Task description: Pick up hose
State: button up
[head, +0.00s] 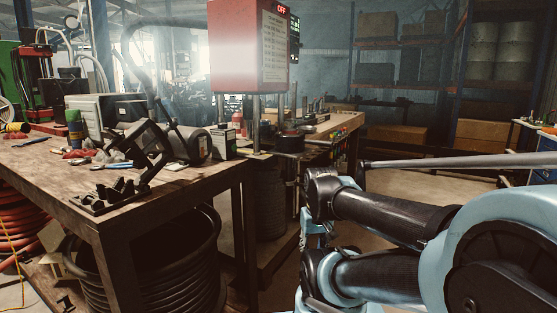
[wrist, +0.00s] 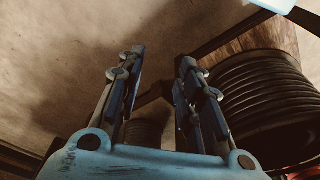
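In the head view, a large black ribbed coil of hose (head: 150,275) sits under the front workbench. A second dark ribbed coil (head: 270,203) stands further back, and orange-red hose (head: 18,220) is coiled at the far left. Which of these is the task's hose I cannot tell. In the wrist view, my gripper (wrist: 162,58) has its two fingers apart with nothing between them. A black ribbed coil (wrist: 262,98) lies to the right of the fingers, apart from them. In the head view, my gripper is mostly hidden below my arm.
The wooden workbench (head: 85,185) holds a dark metal bracket (head: 130,170), tools and bottles. A red control box (head: 250,48) reading OFF stands behind it. Shelves (head: 410,65) line the back. Bench legs stand close to the coils; open floor (head: 385,195) lies right of the bench.

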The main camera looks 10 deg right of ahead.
jog(key=shift+o, duration=0.8)
jog(key=o, duration=0.3)
notch_tip(320, 180, up, 2)
jog(key=shift+s, duration=0.1)
jog(key=w+r+m+y, duration=0.1)
jog(key=w+r+m, duration=0.5)
jog(key=w+r, duration=0.55)
jog(key=w+r+m+y, duration=0.1)
jog(key=w+r+m, duration=0.6)
jog(key=r, duration=0.8)
jog(key=w+d+r+m+y, duration=0.1)
jog(key=w+d+r+m, duration=0.2)
jog(key=w+r+m, duration=0.55)
jog(key=w+d+r+m+y, duration=0.1)
jog(key=w+d+r+m, duration=0.25)
jog(key=w+r, duration=0.9)
jog(key=shift+w+a+x, duration=0.15)
jog(key=shift+x, duration=4.3)
jog(key=shift+w+a+x, duration=0.15)
jog(key=shift+x, duration=4.3)
